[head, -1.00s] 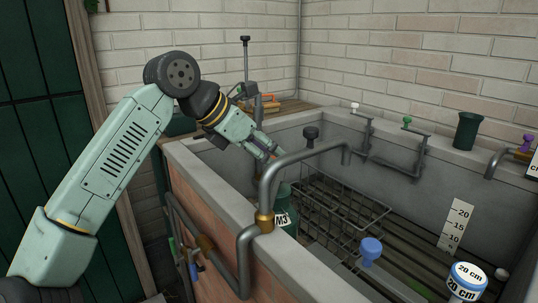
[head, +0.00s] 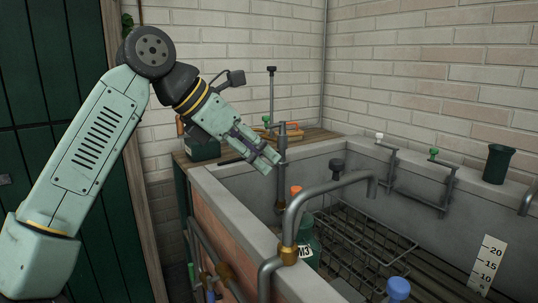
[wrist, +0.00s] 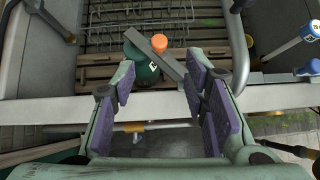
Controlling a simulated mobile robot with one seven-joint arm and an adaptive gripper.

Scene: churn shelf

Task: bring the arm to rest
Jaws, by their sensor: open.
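My gripper (head: 272,160) is at the end of my pale green arm, raised above the near left end of the grey trough. In the wrist view my gripper (wrist: 163,95) has its purple-padded fingers spread apart, with nothing between them. A dark green bottle (head: 305,243) with an orange cap and an "M3" label stands in the trough, below and to the right of my gripper. The bottle (wrist: 147,70) also shows in the wrist view beyond the fingertips, partly hidden by a grey bar.
The trough's wall (head: 235,205) and a bent grey pipe (head: 325,190) are close to my gripper. An upright rod (head: 281,140) stands just behind it. A wire rack (head: 365,245) lies in the trough. A wooden bench (head: 215,150) with a dark green box is behind.

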